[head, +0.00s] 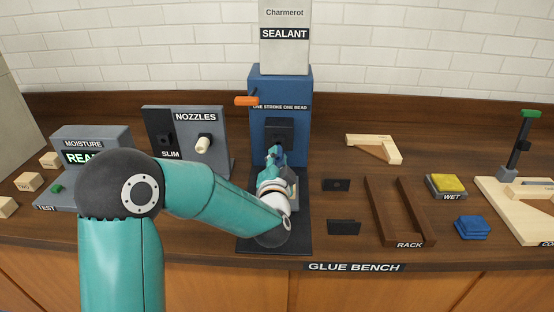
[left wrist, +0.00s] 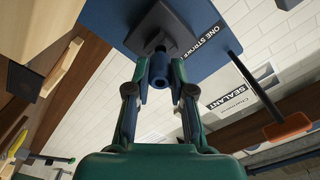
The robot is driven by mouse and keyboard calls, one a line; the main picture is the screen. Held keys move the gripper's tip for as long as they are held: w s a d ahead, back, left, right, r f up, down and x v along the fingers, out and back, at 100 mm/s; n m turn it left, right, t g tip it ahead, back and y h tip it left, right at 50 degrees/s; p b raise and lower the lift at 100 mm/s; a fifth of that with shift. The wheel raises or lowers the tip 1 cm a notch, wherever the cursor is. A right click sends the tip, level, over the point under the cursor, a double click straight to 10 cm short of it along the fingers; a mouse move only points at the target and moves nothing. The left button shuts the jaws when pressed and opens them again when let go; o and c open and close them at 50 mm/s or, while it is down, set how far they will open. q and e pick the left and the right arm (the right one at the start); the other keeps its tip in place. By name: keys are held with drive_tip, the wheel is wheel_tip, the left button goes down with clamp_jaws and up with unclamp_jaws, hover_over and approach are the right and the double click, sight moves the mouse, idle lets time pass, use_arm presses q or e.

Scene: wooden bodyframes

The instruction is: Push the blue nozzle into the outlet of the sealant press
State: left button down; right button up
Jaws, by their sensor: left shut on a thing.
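The blue sealant press (head: 294,92) stands at the back of the bench, with a dark outlet block (head: 280,131) on its front. My left gripper (head: 276,158) is just in front of that block. In the left wrist view its two fingers are shut on the blue nozzle (left wrist: 159,70), one on each side. The nozzle lines up with the dark outlet block (left wrist: 158,28), its far end at or very near it. I cannot tell whether it touches or sits inside. In the head view the gripper mostly hides the nozzle. My right gripper is not in view.
The nozzle stand (head: 216,131) with a cream nozzle (head: 203,144) is left of the press. An orange lever (head: 246,101) sticks out at the press's left. Two small dark blocks (head: 336,185), a brown rack (head: 428,226) and a wooden corner piece (head: 374,147) lie to the right.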

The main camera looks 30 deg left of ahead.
use_arm(q)
drive_tip(key=shift+x, duration=1.3)
drive_tip(key=c, duration=0.9)
unclamp_jaws()
drive_tip(key=shift+w, duration=0.1)
drive_tip(key=shift+c, duration=0.2)
drive_tip(key=v, duration=1.2)
drive_tip(key=shift+f, duration=0.15)
